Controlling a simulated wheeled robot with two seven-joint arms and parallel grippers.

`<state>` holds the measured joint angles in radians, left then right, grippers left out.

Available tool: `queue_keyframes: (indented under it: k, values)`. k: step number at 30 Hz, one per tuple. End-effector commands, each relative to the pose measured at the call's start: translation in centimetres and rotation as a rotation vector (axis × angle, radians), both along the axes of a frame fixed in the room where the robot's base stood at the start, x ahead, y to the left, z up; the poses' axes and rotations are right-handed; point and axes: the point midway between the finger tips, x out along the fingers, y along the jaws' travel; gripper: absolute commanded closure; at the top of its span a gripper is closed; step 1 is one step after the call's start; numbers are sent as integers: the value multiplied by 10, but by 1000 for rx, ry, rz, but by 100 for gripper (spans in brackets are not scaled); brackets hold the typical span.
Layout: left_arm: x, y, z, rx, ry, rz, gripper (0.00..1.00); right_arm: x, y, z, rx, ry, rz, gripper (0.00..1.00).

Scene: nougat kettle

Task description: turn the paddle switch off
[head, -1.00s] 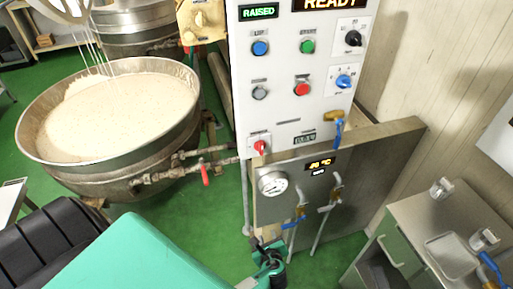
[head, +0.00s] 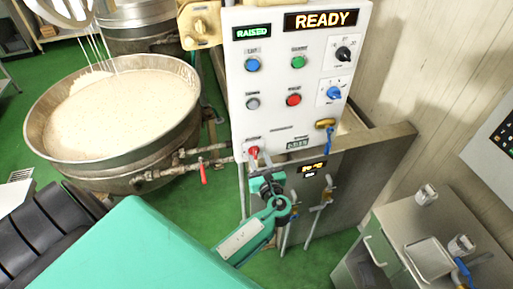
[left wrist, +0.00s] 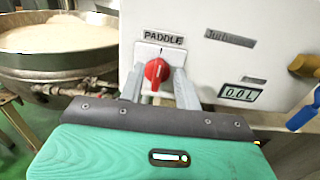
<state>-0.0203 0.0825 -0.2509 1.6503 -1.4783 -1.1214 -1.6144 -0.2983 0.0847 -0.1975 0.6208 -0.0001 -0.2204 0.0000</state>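The paddle switch is a red rotary knob (left wrist: 157,72) on a white plate under the label PADDLE (left wrist: 164,38) in the left wrist view. Its pale pointer mark looks roughly upright. In the head view the red knob (head: 253,152) sits at the lower left corner of the white control panel (head: 272,118). My left gripper (left wrist: 159,82) is open, with one finger on each side of the knob; whether they touch it I cannot tell. In the head view my left gripper (head: 262,160) is at the panel's lower edge, partly covering the switch. My right gripper is out of view.
A large steel kettle (head: 110,160) of pale mass stands left, with a red-handled valve (head: 203,173) on its pipe. A blue-handled valve (head: 327,126) and a small display (left wrist: 239,94) are right of the switch. A steel cabinet (head: 400,225) stands at lower right.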

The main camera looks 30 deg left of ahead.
Motion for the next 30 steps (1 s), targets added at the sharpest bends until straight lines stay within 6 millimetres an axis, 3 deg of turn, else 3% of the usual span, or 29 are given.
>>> queue_keyframes:
  k: [7,18,19,24,30]
  values:
    - [21,25,1,0,1,0,66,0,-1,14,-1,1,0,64]
    - [25,30,-1,-1,0,-1,66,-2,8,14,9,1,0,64]
    - [25,30,-1,-1,0,-1,68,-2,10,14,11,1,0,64]
    - [25,30,-1,-1,0,-1,100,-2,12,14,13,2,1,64]
    - [25,29,-1,-3,-2,-1,100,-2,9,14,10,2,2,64]
